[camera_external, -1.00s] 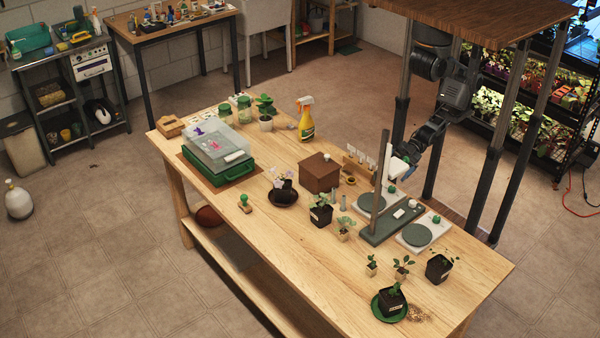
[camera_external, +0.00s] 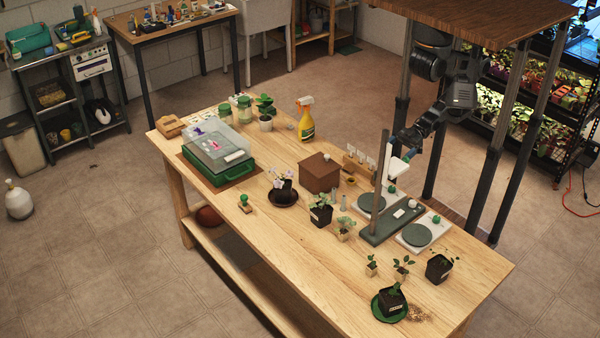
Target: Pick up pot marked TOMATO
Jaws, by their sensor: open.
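Several dark pots with seedlings stand on the wooden bench; their labels are too small to read, so I cannot tell which is marked TOMATO. One pot (camera_external: 391,303) with a pale label sits on a green saucer (camera_external: 377,313) at the front. One pot (camera_external: 438,270) stands at the right, one pot (camera_external: 320,217) near the middle, and one pot (camera_external: 283,194) on a dark saucer (camera_external: 272,200). My gripper (camera_external: 407,155) is open, small in view, behind the upright stand near the bench's far edge. It is above and apart from all these pots.
A stand with a tall post (camera_external: 381,185) and two scales (camera_external: 424,236) lie below my gripper. A brown box (camera_external: 318,174), a spray bottle (camera_external: 306,122) and a green case (camera_external: 222,173) are farther left. Small seedling blocks (camera_external: 371,268) stand among the pots. The front left bench is clear.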

